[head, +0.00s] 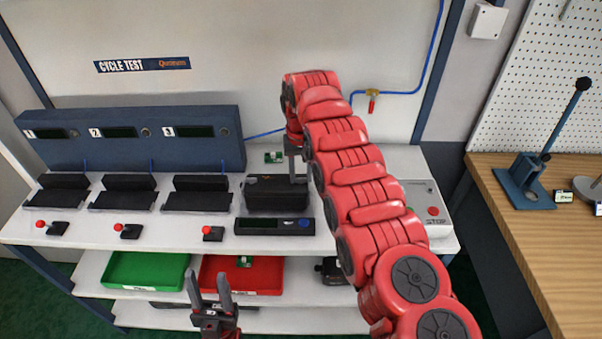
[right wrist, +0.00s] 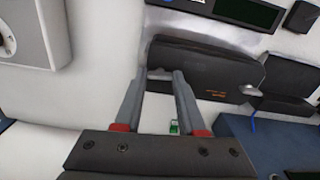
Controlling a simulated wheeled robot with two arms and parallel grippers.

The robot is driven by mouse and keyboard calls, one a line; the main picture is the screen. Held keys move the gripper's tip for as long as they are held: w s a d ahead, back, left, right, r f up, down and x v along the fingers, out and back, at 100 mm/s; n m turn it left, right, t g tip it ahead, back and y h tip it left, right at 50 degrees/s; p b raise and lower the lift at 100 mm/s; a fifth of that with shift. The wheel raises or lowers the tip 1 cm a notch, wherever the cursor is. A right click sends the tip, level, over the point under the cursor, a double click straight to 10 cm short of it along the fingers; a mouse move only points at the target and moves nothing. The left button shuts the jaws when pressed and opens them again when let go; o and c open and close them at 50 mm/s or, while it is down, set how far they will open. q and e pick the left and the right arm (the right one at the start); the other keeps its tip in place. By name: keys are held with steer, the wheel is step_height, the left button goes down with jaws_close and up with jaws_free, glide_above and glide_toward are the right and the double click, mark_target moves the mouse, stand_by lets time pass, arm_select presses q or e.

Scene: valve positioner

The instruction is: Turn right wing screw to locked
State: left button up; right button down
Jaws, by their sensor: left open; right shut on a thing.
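The valve positioner, a black box (head: 268,197), sits on the white bench below the right arm. It also shows in the right wrist view (right wrist: 200,70) with orange print on its face. My right gripper (head: 293,150) reaches down to the box's right end. In the right wrist view its fingertips (right wrist: 160,75) are closed on the right wing screw, which is mostly hidden between them; its angle cannot be told. A second, pale wing screw (right wrist: 250,90) stands free at the box's other end. My left gripper (head: 212,290) is open and empty in front of the lower shelf.
A dark display bar (head: 260,226) lies before the box. Several black cradles (head: 125,190) stand left. A grey stop-button box (head: 430,205) is on the right. Green (head: 145,270) and red (head: 255,272) trays sit below. A small green board (head: 273,157) lies behind the box.

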mark_target(301, 178)
steer(key=shift+r+m, duration=0.1)
steer(key=shift+m, duration=0.5)
steer(key=shift+c, duration=2.4)
jaws_free()
step_height(301, 178, up, 17)
steer(key=p, duration=1.6)
steer(key=shift+r, duration=0.1)
